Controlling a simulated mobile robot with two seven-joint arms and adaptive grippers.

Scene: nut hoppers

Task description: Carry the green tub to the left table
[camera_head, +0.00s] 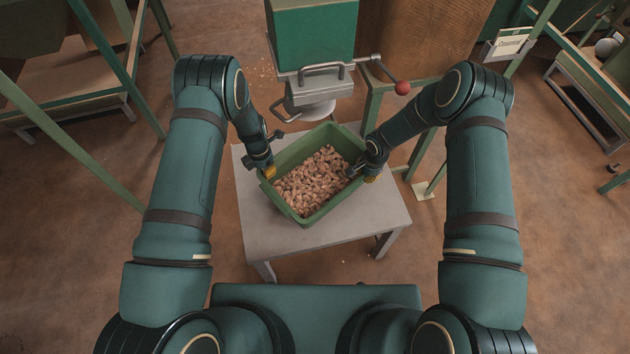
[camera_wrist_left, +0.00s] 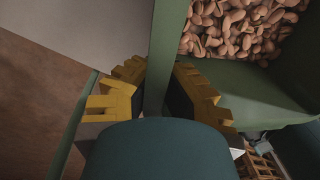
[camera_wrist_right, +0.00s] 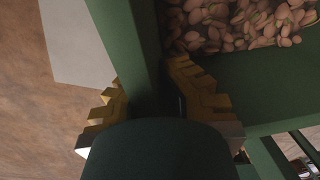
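The green tub (camera_head: 309,214) is full of shelled-looking nuts (camera_head: 312,180) and sits at an angle over the small grey table (camera_head: 262,230). I cannot tell whether its base touches the tabletop. My left gripper (camera_head: 268,173) is at the tub's left rim; in the left wrist view its yellow fingers (camera_wrist_left: 160,90) close on both sides of the green wall. My right gripper (camera_head: 366,176) is at the right rim; in the right wrist view its fingers (camera_wrist_right: 150,95) also stand on both sides of the wall, close against it.
A green hopper (camera_head: 312,35) with a metal spout stands just behind the tub, and its red-knobbed lever (camera_head: 402,88) reaches right. A green-framed table (camera_head: 65,75) stands at the upper left, another bench (camera_head: 590,85) at the upper right. Open brown floor lies between.

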